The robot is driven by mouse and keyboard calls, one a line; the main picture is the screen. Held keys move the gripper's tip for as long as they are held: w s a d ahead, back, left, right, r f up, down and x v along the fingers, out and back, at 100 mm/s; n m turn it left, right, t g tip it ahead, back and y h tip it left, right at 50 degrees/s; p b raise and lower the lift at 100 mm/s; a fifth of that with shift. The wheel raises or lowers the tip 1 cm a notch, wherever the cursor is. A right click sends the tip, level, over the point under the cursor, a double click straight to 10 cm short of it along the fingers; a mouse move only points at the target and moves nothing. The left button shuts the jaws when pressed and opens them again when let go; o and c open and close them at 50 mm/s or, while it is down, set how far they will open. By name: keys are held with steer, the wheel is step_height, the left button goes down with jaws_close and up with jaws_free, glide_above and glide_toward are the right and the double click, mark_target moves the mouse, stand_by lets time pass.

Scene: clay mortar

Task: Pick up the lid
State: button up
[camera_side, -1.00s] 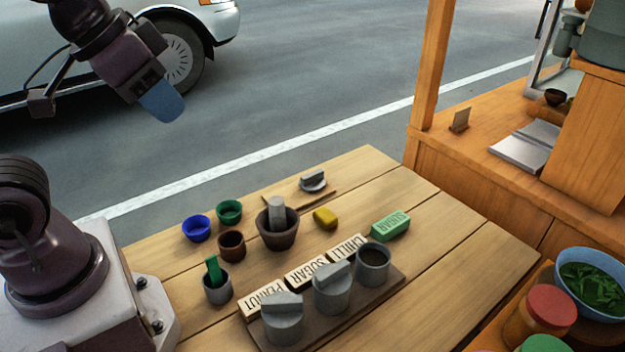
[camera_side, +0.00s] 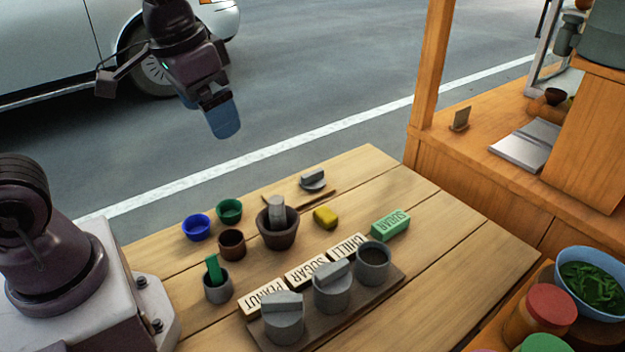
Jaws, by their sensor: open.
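A loose grey lid (camera_side: 313,178) with a raised grip lies on a thin wooden board (camera_side: 322,197) at the back of the table. Three grey pots stand on a dark tray (camera_side: 392,290) in front. The peanut pot (camera_side: 284,328) and the sugar pot (camera_side: 332,298) have lids on. The chilli pot (camera_side: 373,268) is uncovered and shows dark contents. My gripper (camera_side: 223,122), with blue fingers, is high above the back left of the table, left of the loose lid and well apart from it. It is open and appears empty.
A clay mortar with a grey pestle (camera_side: 277,215) stands mid-table, with blue (camera_side: 197,229), green (camera_side: 229,211) and brown (camera_side: 231,245) cups to its left. A grey cup holding a green item (camera_side: 213,271) stands at front left. A yellow lump (camera_side: 325,218) and green sugar block (camera_side: 391,225) lie right.

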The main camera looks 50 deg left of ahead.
steer(key=w+a+f+m+g, duration=0.1)
steer(key=w+a+f+m, duration=0.15)
steer(key=w, duration=0.35)
steer(key=w+a+f+m+g, duration=0.1)
steer(key=w+f, duration=0.3)
steer(key=w, duration=0.2)
steer(key=m+y, duration=0.1)
steer(key=m, duration=1.4)
glide_toward(313, 172)
steer(key=shift+g, duration=0.3)
steer(key=f, duration=0.5)
steer(key=shift+w+d, duration=0.1)
steer(key=shift+w, duration=0.1)
steer(key=shift+a+f, duration=0.2)
steer(key=shift+f, duration=0.7)
steer(key=shift+a+f, duration=0.2)
steer(key=shift+f, duration=0.7)
steer(key=shift+a+f, duration=0.2)
steer(key=shift+f, duration=0.7)
steer(key=c, duration=1)
